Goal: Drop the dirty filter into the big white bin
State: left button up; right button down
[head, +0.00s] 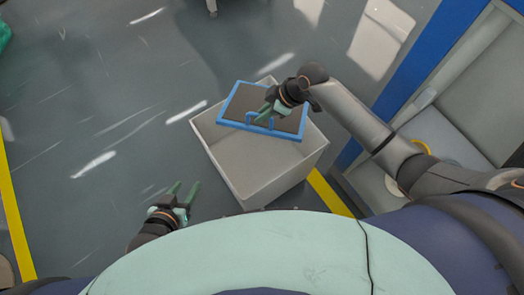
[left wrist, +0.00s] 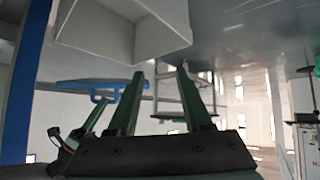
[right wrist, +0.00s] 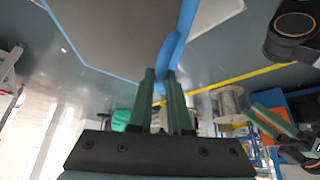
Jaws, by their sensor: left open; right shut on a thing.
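The dirty filter (head: 290,119) is a dark panel with a blue frame and a blue handle. In the head view it is over the far part of the big white bin (head: 240,169). My right gripper (head: 264,112) is shut on the filter's blue handle, which shows between its fingers in the right wrist view (right wrist: 166,80). The filter also shows in the left wrist view (left wrist: 75,85), near the bin (left wrist: 90,35). I cannot tell how far the filter is above the bin's rim. My left gripper (head: 184,190) is open and empty, left of the bin.
A blue-framed grey machine (head: 405,55) stands at the right, close to my right arm. Yellow floor lines (head: 330,192) run beside the bin and at the far left (head: 14,215). The grey floor left of the bin is clear.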

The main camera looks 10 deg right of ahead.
aim_at(261, 124)
jog(key=shift+n, duration=0.5)
jog(key=f, duration=0.1)
jog(key=f+b, duration=0.1)
jog(key=f, duration=0.2)
jog(key=shift+w+a+f, duration=0.15)
jog(key=shift+a+f, duration=0.1)
jog(key=shift+a, duration=0.05)
jog(key=shift+f+b, duration=0.65)
jog(key=shift+b, duration=0.1)
jog(key=shift+f+b, duration=0.6)
pick_arm(q)
jog(key=w+r+m+t+h+b, duration=0.1)
jog(key=w+r+t+b, duration=0.1)
jog(key=w+r+t, duration=0.2)
jog(key=w+r+m+t+h+b, duration=0.1)
jog(key=w+r+t, duration=0.3)
jog(key=r, duration=0.5)
jog(key=shift+a+r+b, duration=0.15)
jog(key=shift+r+b, duration=0.1)
jog(key=shift+b, duration=0.1)
pick_arm(e)
jog(key=shift+f, duration=1.65)
